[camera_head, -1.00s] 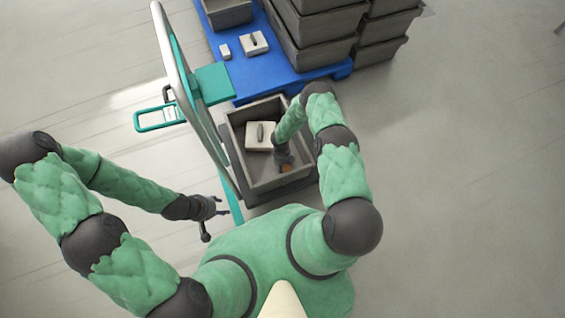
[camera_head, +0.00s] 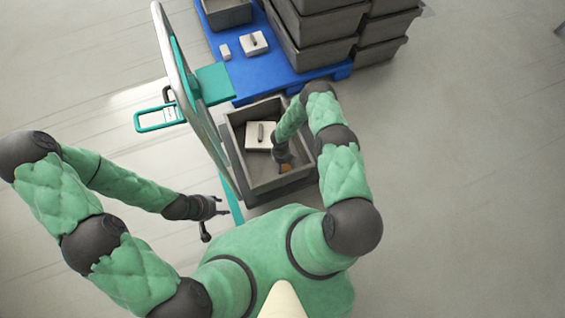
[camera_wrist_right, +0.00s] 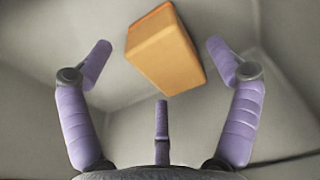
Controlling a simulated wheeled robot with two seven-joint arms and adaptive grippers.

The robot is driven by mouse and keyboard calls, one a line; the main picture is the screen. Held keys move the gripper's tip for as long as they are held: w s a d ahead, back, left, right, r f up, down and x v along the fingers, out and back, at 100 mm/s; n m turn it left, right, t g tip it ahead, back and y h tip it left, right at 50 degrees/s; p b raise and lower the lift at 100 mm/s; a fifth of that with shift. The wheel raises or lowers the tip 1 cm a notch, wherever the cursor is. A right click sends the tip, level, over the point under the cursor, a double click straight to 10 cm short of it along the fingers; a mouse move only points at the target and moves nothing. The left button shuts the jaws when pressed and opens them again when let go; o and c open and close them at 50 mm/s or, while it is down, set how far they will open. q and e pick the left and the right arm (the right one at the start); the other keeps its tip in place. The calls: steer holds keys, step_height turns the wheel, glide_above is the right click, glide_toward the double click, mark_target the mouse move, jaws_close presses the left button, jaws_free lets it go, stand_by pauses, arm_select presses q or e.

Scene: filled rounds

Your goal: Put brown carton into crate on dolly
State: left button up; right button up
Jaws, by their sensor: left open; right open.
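The brown carton (camera_head: 287,167), orange-brown, lies inside the grey crate (camera_head: 256,172) near its front right corner. It also shows in the right wrist view (camera_wrist_right: 165,50), beyond the spread fingers with a gap around it. The crate stands on a dark dolly (camera_head: 258,204). My right gripper (camera_head: 283,157) is inside the crate, open and empty, just above the carton. My left gripper (camera_head: 218,206) is open and empty, outside the crate to its left.
A pale block with a handle (camera_head: 260,136) is also in the crate. A tall framed panel with teal parts (camera_head: 190,85) rises at the crate's left. Behind, a blue platform (camera_head: 262,75) bears stacked grey crates (camera_head: 325,28) and two pale items. The floor at right is clear.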

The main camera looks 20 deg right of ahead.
step_height(320, 180, up, 11)
steer(key=w+p, duration=0.1)
steer(key=p, duration=0.3)
steer(key=s+a+r+m+y, duration=0.2)
steer(key=s+a+r+m, duration=0.3)
steer(key=m, duration=0.5)
steer(key=s+a+r+m+y, duration=0.25)
steer(key=a+r+m, duration=0.35)
steer(key=m, duration=0.3)
steer(key=s+r+m+t, duration=0.1)
steer(key=s+r+m, duration=0.7)
steer(key=m, duration=1)
steer(key=shift+a+r+m+t, duration=0.3)
steer(key=shift+a+m+t, duration=0.1)
steer(key=shift+s+a+h, duration=0.1)
steer(key=shift+h, duration=0.15)
